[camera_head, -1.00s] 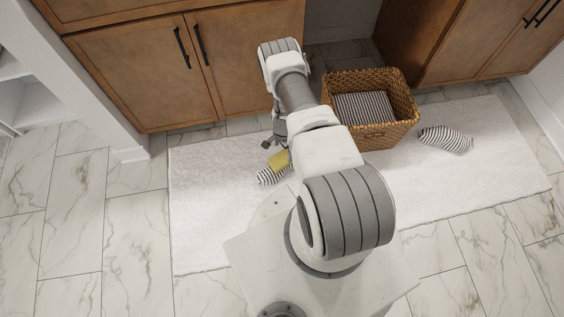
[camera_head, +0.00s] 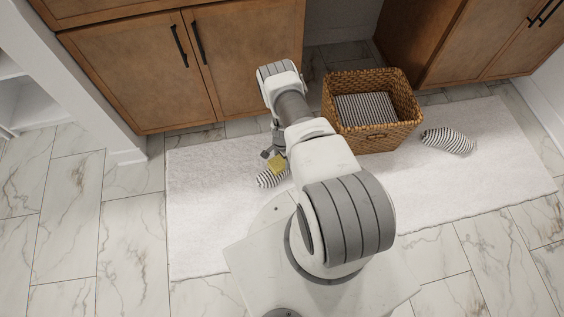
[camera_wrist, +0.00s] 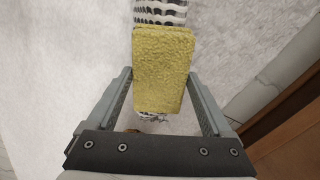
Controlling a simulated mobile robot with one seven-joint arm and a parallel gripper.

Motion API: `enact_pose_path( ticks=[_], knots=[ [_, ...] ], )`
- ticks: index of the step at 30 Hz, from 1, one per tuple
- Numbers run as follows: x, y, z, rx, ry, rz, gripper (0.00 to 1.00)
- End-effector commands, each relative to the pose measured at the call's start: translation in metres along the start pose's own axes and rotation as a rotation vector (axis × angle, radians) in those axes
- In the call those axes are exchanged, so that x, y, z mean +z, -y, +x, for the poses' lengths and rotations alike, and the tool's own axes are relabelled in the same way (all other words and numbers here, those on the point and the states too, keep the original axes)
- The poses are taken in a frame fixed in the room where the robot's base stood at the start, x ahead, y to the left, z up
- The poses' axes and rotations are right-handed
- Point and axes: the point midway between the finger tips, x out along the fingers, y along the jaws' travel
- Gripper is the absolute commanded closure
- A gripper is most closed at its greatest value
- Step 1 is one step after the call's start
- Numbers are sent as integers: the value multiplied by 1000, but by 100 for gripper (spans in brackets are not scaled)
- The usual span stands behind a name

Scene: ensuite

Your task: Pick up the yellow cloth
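The yellow cloth (camera_wrist: 163,70) is a folded, rough-textured block in the middle of the wrist view. It lies over a black-and-white striped cloth (camera_wrist: 160,12), which shows beyond it and below its near edge. My gripper (camera_wrist: 160,76) is open, with one finger on each side of the yellow cloth. A narrow gap shows at the left finger; contact at the right finger is unclear. In the head view, the yellow cloth (camera_head: 277,165) is small and partly hidden by my gripper (camera_head: 271,154), with the striped cloth (camera_head: 270,179) just below it on the rug.
A wicker basket (camera_head: 398,130) holding striped cloth (camera_head: 364,108) stands to the right on the white rug (camera_head: 215,215). Another striped cloth (camera_head: 447,140) lies right of the basket. Wooden cabinets (camera_head: 150,70) stand close behind my gripper. The left part of the rug is clear.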

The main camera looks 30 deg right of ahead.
Motion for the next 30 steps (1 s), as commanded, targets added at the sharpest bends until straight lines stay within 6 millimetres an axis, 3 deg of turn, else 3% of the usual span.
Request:
enact_pose_path(
  ticks=[1,8,20,26,30],
  knots=[
    [0,0,0,0,0,0,31],
    [0,0,0,0,0,0,70],
    [0,1,-11,-1,0,0,71],
    [-1,1,-45,-2,0,1,71],
    [-19,-23,-64,1,2,10,71]
  ],
)
